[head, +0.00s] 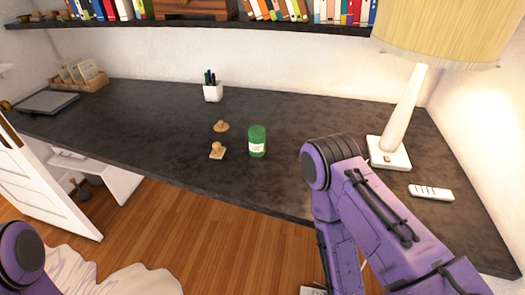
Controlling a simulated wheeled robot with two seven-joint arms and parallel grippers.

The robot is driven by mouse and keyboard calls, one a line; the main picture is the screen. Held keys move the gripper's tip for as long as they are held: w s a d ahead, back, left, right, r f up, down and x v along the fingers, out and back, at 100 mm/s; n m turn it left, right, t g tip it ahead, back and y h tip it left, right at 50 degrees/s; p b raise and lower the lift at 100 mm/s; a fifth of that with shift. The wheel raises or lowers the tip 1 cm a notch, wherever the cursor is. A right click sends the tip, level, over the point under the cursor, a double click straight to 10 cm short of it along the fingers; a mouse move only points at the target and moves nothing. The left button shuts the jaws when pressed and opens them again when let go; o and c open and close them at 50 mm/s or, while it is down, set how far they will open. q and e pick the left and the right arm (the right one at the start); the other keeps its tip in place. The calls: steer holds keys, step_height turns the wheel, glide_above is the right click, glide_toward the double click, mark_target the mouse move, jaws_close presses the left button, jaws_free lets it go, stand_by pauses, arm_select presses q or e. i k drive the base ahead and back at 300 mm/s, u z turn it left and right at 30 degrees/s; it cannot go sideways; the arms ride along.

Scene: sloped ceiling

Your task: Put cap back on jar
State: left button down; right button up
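A green jar (257,141) with a pale label stands upright on the dark desk near its front edge. Its top looks green, and I cannot tell whether it is open. Two small tan pieces with knobs lie to its left: a rounder one (221,126) farther back and a squarer one (217,151) nearer the front edge. Either could be the cap; I cannot tell which. My purple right arm reaches in at the right of the jar and bends down below the desk edge. Only a link of my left arm shows at the bottom left. Neither gripper can be made out.
A white pen cup (213,92) stands behind the tan pieces. A lamp (388,152) and a white remote (431,193) are at the right. A laptop (47,102) and a wooden organizer (90,85) are at the far left. A bookshelf (190,21) overhangs the back.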

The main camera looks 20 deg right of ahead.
mark_target(257, 133)
steer(key=k, duration=0.2)
steer(key=u, duration=1.35)
steer(key=i, duration=0.9)
steer(key=z, duration=2.5)
steer(key=i, duration=0.5)
